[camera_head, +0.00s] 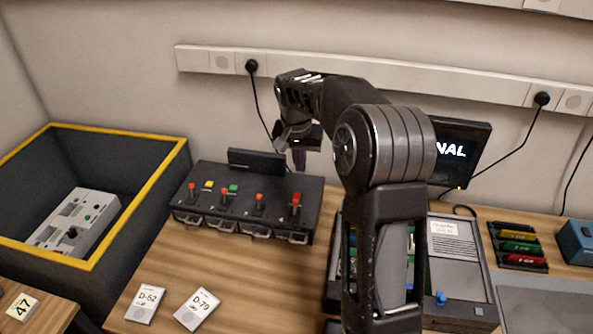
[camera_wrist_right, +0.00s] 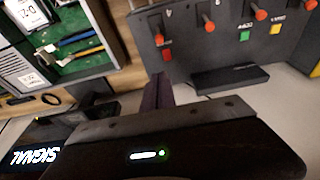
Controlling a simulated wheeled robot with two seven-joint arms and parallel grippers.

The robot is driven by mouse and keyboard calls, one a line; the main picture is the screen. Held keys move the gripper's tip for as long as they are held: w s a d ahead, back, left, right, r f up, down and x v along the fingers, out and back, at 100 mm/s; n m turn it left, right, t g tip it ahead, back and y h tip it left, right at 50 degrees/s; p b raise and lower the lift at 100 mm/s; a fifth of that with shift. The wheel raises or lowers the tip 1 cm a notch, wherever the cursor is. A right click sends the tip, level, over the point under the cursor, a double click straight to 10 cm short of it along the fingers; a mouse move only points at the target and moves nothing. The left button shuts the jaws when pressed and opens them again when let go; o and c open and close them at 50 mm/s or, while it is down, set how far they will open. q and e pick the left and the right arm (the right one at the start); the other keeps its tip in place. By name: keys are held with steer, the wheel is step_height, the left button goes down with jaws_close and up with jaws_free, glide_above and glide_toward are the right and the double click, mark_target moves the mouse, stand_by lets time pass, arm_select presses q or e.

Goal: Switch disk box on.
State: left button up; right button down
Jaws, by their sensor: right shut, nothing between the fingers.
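A black box (camera_head: 262,190) with several red-knobbed levers stands on the table at centre left, probably the disk box; I cannot read a name on it. It has yellow, green and red squares on top, latches or handles along its front, and a dark, blank panel (camera_head: 257,161) at its back. The box also shows in the right wrist view (camera_wrist_right: 190,62), with levers, squares and panel (camera_wrist_right: 240,78). My right gripper (camera_head: 298,160) is shut and empty above the box's back right part, apart from the levers. Its fingers show in the wrist view (camera_wrist_right: 158,92). My left gripper is out of view.
A dark yellow-rimmed bin (camera_head: 150,197) holding a grey device (camera_head: 75,222) stands left. Cards D-52 (camera_head: 145,302) and D-79 (camera_head: 197,308) lie in front. A lit screen (camera_head: 462,150) and grey case (camera_head: 460,265) are right, partly behind my right arm. A wall rail (camera_head: 400,75) runs behind.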

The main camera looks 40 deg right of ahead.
mark_target(297, 193)
steer(key=shift+w+a+t+h+p, duration=0.3)
steer(key=shift+w+a+t+h, duration=0.3)
steer(key=shift+a, duration=0.25)
steer(key=shift+f, duration=0.1)
steer(key=b+x, duration=0.3)
steer(key=x, duration=1)
steer(key=shift+f, duration=0.45)
